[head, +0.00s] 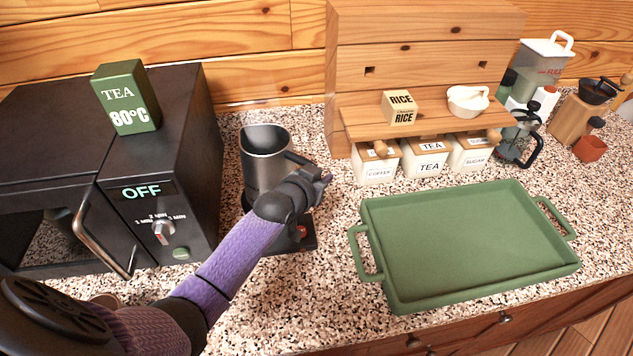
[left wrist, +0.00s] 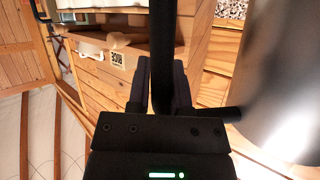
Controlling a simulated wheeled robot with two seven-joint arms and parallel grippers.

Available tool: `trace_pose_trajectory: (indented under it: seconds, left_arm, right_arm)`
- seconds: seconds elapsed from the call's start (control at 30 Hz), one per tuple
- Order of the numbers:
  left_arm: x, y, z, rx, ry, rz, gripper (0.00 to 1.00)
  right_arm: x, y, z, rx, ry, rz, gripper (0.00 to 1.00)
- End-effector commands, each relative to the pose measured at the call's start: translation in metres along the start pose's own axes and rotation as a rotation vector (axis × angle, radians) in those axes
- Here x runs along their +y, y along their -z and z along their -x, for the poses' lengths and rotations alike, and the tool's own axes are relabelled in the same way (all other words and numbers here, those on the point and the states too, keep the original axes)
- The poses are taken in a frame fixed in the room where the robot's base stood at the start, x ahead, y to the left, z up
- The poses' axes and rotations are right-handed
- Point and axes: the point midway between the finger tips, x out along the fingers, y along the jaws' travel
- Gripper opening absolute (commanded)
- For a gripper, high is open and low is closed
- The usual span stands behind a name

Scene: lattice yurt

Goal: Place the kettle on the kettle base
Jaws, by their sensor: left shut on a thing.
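The kettle (head: 262,160) is a dark grey metal jug with an open top, standing upright right of the black oven. My left gripper (head: 318,184) is shut on its black handle on the right side. In the left wrist view the handle (left wrist: 162,60) runs between the jaws (left wrist: 162,88) and the kettle's shiny body (left wrist: 285,100) fills the right. The black kettle base (head: 304,243), with a red switch, lies on the counter below, partly covered by my left arm. The arm hides the kettle's bottom, so I cannot tell whether it touches the base. My right gripper is out of view.
A black oven (head: 205,150) with a green tea box (head: 126,97) on top stands left. A green tray (head: 460,240) lies right. A wooden shelf unit (head: 430,55) with canisters stands behind. Speckled counter (head: 330,285) is clear in front.

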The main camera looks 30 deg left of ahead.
Motion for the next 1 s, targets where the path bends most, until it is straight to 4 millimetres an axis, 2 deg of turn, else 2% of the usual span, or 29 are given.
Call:
trace_pose_trajectory:
  seconds: [0.07,0.37,0.4,0.57,0.87,1.0]
  left_arm:
    - [0.0,-0.006,-0.003,0.005,0.002,-0.003,0.0]
    - [0.0,-0.007,-0.004,0.005,0.002,-0.004,0.0]
    - [0.0,-0.009,-0.004,0.001,0.001,-0.001,0.28]
    - [0.0,-0.008,-0.003,0.002,0.001,-0.001,0.61]
    - [0.0,-0.005,-0.003,0.002,0.001,-0.001,0.61]
    - [0.0,-0.004,0.016,0.0,0.0,-0.001,0.61]
  right_arm:
    - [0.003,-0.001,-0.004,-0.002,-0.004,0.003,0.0]
    - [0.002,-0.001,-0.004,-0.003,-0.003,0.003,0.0]
    - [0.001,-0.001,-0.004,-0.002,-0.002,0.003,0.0]
    - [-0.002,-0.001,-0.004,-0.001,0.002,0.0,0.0]
    - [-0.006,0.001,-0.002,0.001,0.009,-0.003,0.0]
    - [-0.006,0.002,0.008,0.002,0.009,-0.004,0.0]
